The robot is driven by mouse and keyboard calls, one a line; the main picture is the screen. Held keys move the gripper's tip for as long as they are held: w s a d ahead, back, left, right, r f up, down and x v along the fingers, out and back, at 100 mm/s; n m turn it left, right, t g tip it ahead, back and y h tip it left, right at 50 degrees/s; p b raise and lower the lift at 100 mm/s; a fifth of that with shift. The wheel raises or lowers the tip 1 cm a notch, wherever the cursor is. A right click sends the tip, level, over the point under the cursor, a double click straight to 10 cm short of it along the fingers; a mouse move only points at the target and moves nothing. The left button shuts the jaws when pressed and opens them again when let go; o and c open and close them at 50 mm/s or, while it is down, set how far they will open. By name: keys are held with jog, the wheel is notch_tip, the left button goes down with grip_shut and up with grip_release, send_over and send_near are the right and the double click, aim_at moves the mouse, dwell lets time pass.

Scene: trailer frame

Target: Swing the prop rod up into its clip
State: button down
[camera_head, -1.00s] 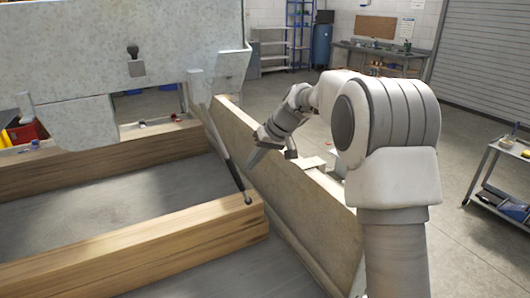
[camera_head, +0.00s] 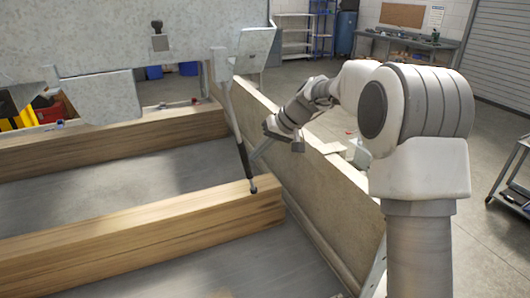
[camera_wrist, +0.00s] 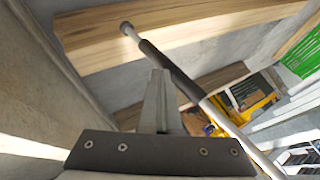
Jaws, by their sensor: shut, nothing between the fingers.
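The prop rod (camera_head: 232,115) hangs steeply from the bracket at the right end of the raised grey panel (camera_head: 80,40). Its upper part is light grey and its lower part dark. Its dark lower end is at the near wooden beam, and I cannot tell if it touches. A dark knob with a small plate (camera_head: 158,36), possibly the clip, is on the panel. My gripper (camera_head: 256,157) is shut and empty, just right of the rod's lower part. In the wrist view the shut fingers (camera_wrist: 160,75) point beside the rod (camera_wrist: 185,80), which crosses at their right; contact is unclear.
The near wooden beam (camera_head: 150,232) and a far beam (camera_head: 110,143) cross the frame. A long side board (camera_head: 320,185) runs under my forearm. A yellow item (camera_head: 45,115) and red bin lie behind the far beam at left. Open floor lies to the right.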

jog(key=s+a+f+m+g+y+b, duration=0.1)
jog(key=s+a+y+b, duration=0.15)
jog(key=a+b, duration=0.2)
jog(key=s+a+f+g+y+b, duration=0.1)
jog(key=s+a+y+b, duration=0.15)
jog(key=a, duration=0.35)
jog(key=m+t+y+b, duration=0.1)
jog(key=m+y+b, duration=0.4)
jog(key=y+b, duration=0.75)
send_near(114, 105)
jog(key=shift+h, duration=0.85)
jog(key=a+r, duration=0.1)
jog(key=a, duration=0.1)
jog(key=s+a+r, duration=0.1)
jog(key=a+r, duration=0.1)
jog(key=s+a+r+b, duration=0.1)
jog(key=a, duration=0.1)
jog(key=shift+a+r, duration=0.15)
jog(key=shift+r, duration=0.15)
jog(key=shift+a+r, duration=0.15)
jog(key=shift+r, duration=0.8)
jog(key=shift+s, duration=0.1)
